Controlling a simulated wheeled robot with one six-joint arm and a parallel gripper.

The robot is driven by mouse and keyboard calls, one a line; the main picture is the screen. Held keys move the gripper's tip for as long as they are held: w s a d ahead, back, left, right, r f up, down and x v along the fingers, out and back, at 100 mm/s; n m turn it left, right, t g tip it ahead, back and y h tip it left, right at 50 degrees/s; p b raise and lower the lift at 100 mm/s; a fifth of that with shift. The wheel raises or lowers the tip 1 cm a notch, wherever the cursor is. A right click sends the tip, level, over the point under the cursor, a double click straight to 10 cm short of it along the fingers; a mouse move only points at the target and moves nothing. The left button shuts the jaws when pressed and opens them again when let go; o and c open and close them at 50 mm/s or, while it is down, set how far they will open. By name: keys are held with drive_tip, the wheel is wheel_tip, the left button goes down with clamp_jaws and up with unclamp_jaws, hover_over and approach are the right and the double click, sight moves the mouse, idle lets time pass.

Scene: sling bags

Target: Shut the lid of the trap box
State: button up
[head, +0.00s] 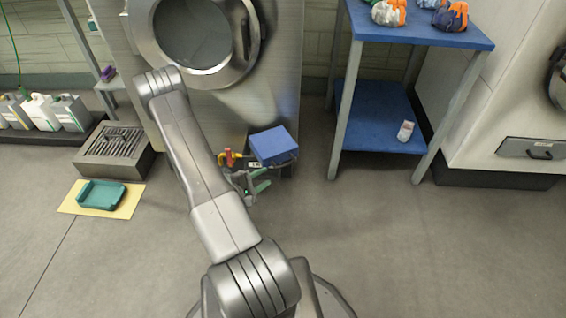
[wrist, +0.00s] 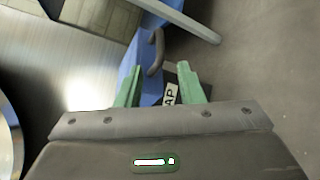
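The trap box stands on the floor against the metal machine. Its blue lid (head: 273,146) shows as a flat panel in the head view; I cannot tell how far open it is. A pale label (head: 254,164) is at its front left, and its letters "AP" show in the wrist view (wrist: 171,94). A dark curved handle (wrist: 156,52) lies along the blue panel (wrist: 130,58). My gripper (head: 257,184) is low in front of the box. Its green fingers (wrist: 160,84) are apart, with the blue panel and label seen between them. I cannot tell whether they touch the box.
A red and yellow fitting (head: 228,158) is just left of the box. A blue shelf unit (head: 376,115) stands to the right, with a small white bottle (head: 405,131) on it. A floor grate (head: 115,140) and a teal tray (head: 101,195) are at left. The floor at right is clear.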

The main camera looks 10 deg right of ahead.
sight(284, 166)
drive_tip(key=b+x, duration=0.3)
drive_tip(key=x, duration=1)
clamp_jaws()
